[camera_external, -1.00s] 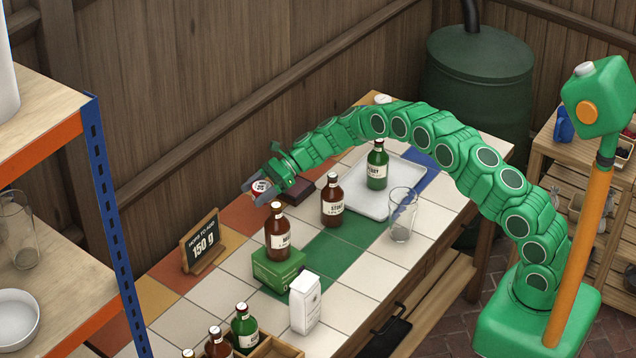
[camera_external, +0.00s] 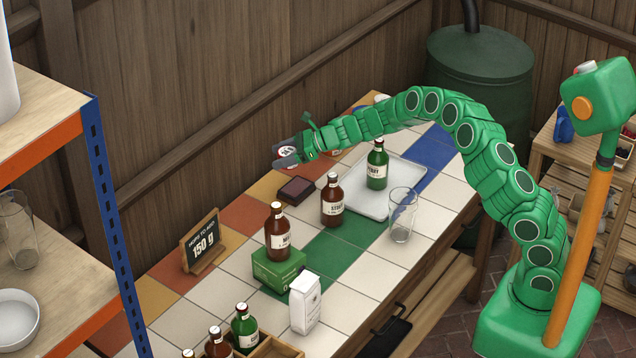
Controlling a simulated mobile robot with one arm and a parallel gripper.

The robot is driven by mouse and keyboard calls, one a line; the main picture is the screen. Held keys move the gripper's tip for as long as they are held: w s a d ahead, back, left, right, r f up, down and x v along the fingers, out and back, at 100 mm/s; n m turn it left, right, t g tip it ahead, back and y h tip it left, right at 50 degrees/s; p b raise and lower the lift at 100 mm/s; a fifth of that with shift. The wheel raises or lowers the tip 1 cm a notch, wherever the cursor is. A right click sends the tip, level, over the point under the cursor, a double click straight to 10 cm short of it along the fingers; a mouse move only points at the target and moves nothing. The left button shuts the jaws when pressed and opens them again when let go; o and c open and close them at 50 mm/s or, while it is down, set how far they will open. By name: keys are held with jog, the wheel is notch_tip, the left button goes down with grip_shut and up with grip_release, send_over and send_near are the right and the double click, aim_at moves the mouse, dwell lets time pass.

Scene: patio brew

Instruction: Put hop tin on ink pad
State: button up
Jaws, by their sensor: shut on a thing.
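My gripper (camera_external: 286,153) is shut on a small round tin (camera_external: 287,149) with a white top, which I take to be the hop tin. Its label is too small to read. The tin is held up in the air, near the wooden fence side of the table. The ink pad (camera_external: 296,190) is a dark brown flat block on the tiled table. It shows just below the gripper in the picture, apart from the tin, with nothing on it. How far the tin is above or behind the pad is hard to tell.
A brown bottle (camera_external: 333,201) stands right of the pad. Another brown bottle (camera_external: 278,233) stands on a green box (camera_external: 279,267). A chalkboard sign (camera_external: 201,241) stands at left.

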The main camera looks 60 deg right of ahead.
aim_at(285, 192)
jog(key=shift+s+d+f+h, duration=0.15)
jog(key=shift+f+h, duration=0.15)
jog(key=shift+f, duration=4.75)
jog(key=shift+f, duration=0.15)
jog(key=o, duration=1)
jog(key=shift+d+r, duration=0.1)
jog(key=shift+r, duration=0.1)
jog(key=shift+v, duration=1.2)
jog(key=shift+s+d+r, duration=0.15)
jog(key=shift+r, duration=3.4)
